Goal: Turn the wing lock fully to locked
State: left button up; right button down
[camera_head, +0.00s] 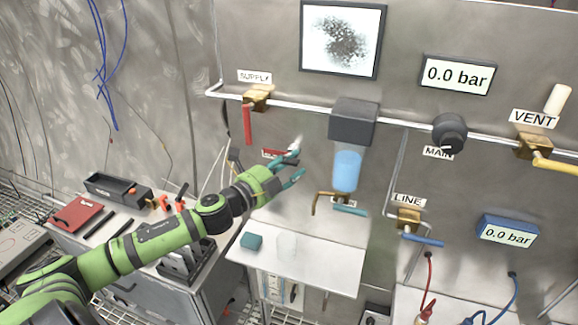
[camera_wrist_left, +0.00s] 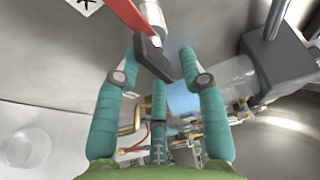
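My left gripper (camera_head: 294,163) has teal fingers and is at the steel wall, below the supply pipe and left of the clear blue-filled bowl. In the left wrist view its fingers (camera_wrist_left: 162,48) are spread, with a dark grey wing-like piece (camera_wrist_left: 153,60) between them. I take this piece to be the wing lock. The left fingertip overlaps the piece; a gap shows at the right one. Whether they touch is unclear. A red bar (camera_wrist_left: 118,14) and a pale round post (camera_wrist_left: 152,14) adjoin the piece. In the head view the fingers partly hide this spot. My right gripper is not in view.
The filter bowl (camera_head: 346,170) hangs close right of the gripper. A red-handled supply valve (camera_head: 249,124) is up left. A teal-handled valve (camera_head: 349,210) sits below the bowl.

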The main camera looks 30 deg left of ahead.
pick_arm(q)
jog(key=shift+s, duration=0.1)
jog(key=s+a, duration=0.1)
jog(key=s, duration=1)
jog(key=shift+s+a, duration=0.4)
dwell(0.4)
